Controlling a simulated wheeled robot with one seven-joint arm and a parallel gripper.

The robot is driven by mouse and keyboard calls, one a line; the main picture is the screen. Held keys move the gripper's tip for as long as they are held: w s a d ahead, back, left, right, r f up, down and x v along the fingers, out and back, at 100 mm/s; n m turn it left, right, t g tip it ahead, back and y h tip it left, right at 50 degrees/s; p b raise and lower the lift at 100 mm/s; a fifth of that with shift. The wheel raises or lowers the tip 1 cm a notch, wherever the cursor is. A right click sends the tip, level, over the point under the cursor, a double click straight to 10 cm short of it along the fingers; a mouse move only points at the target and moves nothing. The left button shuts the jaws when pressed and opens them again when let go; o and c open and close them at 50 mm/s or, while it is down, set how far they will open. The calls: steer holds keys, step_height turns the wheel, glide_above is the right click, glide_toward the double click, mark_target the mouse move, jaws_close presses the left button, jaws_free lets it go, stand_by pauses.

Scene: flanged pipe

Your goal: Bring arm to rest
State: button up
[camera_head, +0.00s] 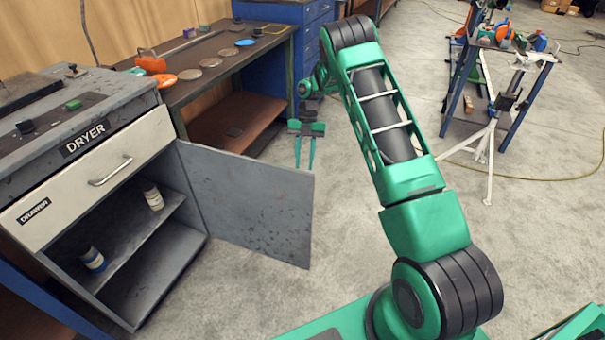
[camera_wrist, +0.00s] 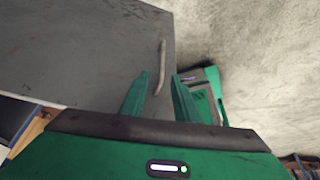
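My gripper (camera_head: 305,150) hangs pointing down over the floor in the head view, beyond the open door's top edge. Its two green fingers are apart with nothing between them. In the wrist view the spread fingers (camera_wrist: 158,100) show in front of a grey door panel (camera_wrist: 80,50) with a pale handle (camera_wrist: 161,68). The handle appears beyond the fingertips; I cannot tell the distance, but the fingers are not closed on it. My arm is stretched forward and bent at the elbow.
The dryer cabinet (camera_head: 112,138) stands at left, its grey door (camera_head: 250,200) swung open and bottles (camera_head: 153,197) inside. A workbench (camera_head: 215,55) with discs is behind it. A blue drawer unit (camera_head: 290,12) stands at the back. A tripod stand (camera_head: 488,150) is at right. Open floor lies between.

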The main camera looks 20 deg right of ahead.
steer(key=shift+w+d+r, duration=0.15)
steer(key=shift+w+r, duration=0.05)
steer(key=shift+r, duration=0.3)
steer(key=s+d+r+m+t+h, duration=0.1)
steer(key=s+d+r+m, duration=0.2)
steer(key=s+r+m, duration=0.75)
steer(key=s+d+r+m+t, duration=0.25)
steer(key=s+r+m, duration=0.4)
steer(key=r, duration=0.65)
steer(key=s+r+m+h, duration=0.1)
steer(key=s+r+m, duration=0.1)
steer(key=s+m, duration=1.6)
steer(key=s, duration=1.2)
steer(key=shift+m, duration=0.4)
